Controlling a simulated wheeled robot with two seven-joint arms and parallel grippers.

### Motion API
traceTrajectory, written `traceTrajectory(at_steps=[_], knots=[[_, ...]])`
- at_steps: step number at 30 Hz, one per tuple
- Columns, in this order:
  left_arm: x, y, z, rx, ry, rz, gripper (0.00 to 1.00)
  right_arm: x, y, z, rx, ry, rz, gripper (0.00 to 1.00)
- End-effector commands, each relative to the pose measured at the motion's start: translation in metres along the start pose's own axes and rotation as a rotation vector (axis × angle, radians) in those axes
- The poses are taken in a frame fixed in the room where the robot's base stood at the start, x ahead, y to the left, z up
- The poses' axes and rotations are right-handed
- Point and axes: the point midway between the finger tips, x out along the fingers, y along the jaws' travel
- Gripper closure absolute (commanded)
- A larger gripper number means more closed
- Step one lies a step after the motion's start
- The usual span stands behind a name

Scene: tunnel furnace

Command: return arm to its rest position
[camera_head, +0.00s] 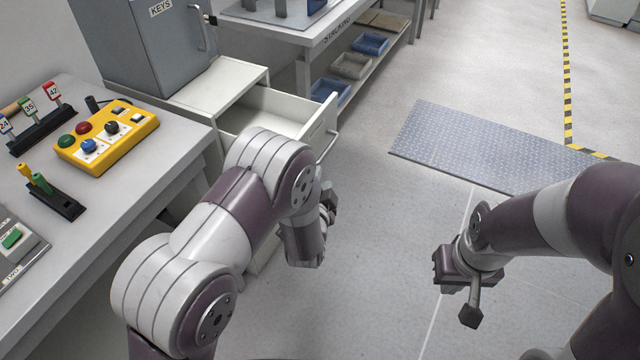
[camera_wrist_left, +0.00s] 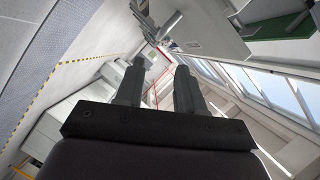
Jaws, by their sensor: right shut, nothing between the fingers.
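My left arm reaches in from the lower left in the head view, bent at the elbow, and its gripper (camera_head: 328,205) is partly hidden behind the arm, beside the open drawer (camera_head: 275,108). The left wrist view shows its two fingers (camera_wrist_left: 158,72) apart with nothing between them. My right gripper (camera_head: 470,312) hangs over bare floor at the lower right of the head view. It is shut and empty.
The drawer juts out from a white cabinet close to my left arm. A desk with a yellow button box (camera_head: 108,140) stands at the left, below a grey key cabinet (camera_head: 145,45). A metal floor plate (camera_head: 470,145) lies ahead. The floor between my arms is clear.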

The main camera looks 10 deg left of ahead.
Motion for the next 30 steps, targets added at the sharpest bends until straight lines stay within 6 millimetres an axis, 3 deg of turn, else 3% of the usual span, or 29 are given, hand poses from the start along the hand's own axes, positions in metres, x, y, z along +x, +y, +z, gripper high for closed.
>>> traceTrajectory(at_steps=[11,14,17,20,24,27,30], knots=[[0.0,0.001,0.001,-0.014,-0.001,0.002,0.62,0.0,0.0,0.0,0.0,0.0,0.0,1.0],[-0.004,0.028,0.015,-0.135,-0.073,0.127,0.62,0.0,0.0,0.0,0.0,0.0,0.0,1.0],[-0.039,0.077,0.04,-0.317,-0.278,0.411,0.62,0.0,0.0,0.0,0.0,0.0,0.0,1.0],[-0.096,0.083,0.059,-0.509,-0.572,0.633,0.62,0.0,0.0,0.0,0.0,0.0,0.0,1.0],[-0.18,0.046,0.076,-0.678,-0.947,0.753,0.62,0.0,0.0,0.0,0.0,0.0,0.0,1.0],[-0.231,0.01,0.086,-0.746,-1.128,0.754,0.62,0.0,0.0,0.0,0.0,0.0,0.0,1.0],[-0.263,-0.035,0.091,-0.809,-1.172,0.694,0.62,0.0,0.0,0.0,0.0,0.0,0.0,1.0]])
